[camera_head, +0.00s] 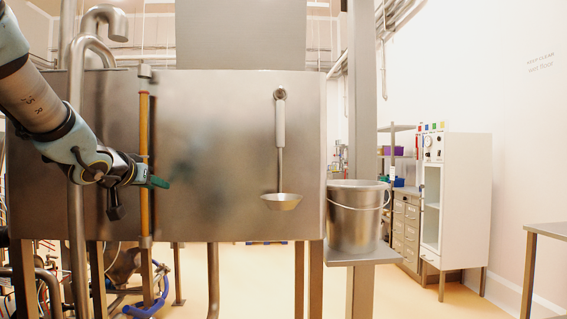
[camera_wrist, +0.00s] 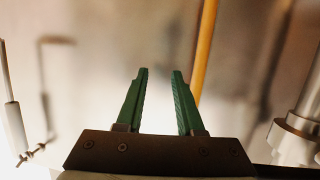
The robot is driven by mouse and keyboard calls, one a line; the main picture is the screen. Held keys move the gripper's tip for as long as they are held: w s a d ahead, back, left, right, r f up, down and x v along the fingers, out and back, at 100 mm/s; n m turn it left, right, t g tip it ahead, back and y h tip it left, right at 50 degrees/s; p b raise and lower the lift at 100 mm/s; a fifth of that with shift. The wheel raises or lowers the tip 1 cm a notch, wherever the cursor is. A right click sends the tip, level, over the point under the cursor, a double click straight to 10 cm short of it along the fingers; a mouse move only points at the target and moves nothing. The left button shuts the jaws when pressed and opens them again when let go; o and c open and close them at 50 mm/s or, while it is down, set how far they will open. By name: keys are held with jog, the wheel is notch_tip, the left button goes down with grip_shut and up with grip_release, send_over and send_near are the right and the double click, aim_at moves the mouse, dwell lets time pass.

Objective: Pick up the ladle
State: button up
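The ladle (camera_head: 281,160) hangs upright from a round knob on the steel hopper's front face. It has a pale handle at the top, a thin metal shaft and a shallow bowl at the bottom. My gripper (camera_head: 159,182) is left of the ladle, well apart from it, near a yellow-brown vertical tube. In the wrist view, the green fingers of my gripper (camera_wrist: 160,75) are spread with nothing between them. At the left edge of the wrist view, a pale rod-like shape shows; I cannot tell whether it is the ladle.
The steel hopper (camera_head: 215,120) fills the middle. The yellow-brown tube (camera_head: 145,165) stands beside my gripper. A steel bucket (camera_head: 353,222) stands on a small shelf (camera_head: 375,254) right of the ladle, beside a vertical post. A white cabinet (camera_head: 455,200) is farther back. The hopper face between gripper and ladle is clear.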

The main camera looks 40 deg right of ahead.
jog(key=s+d+r+m+g+h, duration=0.4)
jog(key=s+d+r+m+h, duration=0.15)
jog(key=s+d+r, duration=0.5)
jog(key=m+g+h+b, duration=0.1)
jog(key=m+g+h, duration=0.1)
jog(key=g, duration=0.2)
send_near(277, 129)
jog(key=shift+m+g, duration=0.25)
jog(key=shift+g, duration=0.15)
jog(key=d, duration=0.5)
jog(key=shift+w+d, duration=0.1)
jog(key=shift+w, duration=0.05)
jog(key=shift+w+d+r+p, duration=0.15)
jog(key=shift+d+p, duration=0.1)
jog(key=shift+d, duration=0.7)
jog(key=shift+w+d+f+p, duration=0.15)
jog(key=shift+d+p, duration=0.1)
jog(key=shift+d, duration=0.7)
jog(key=shift+w+d+r+p, duration=0.15)
jog(key=shift+d+p, duration=0.1)
jog(key=shift+d, duration=0.7)
jog(key=shift+c, duration=0.4)
grip_shut()
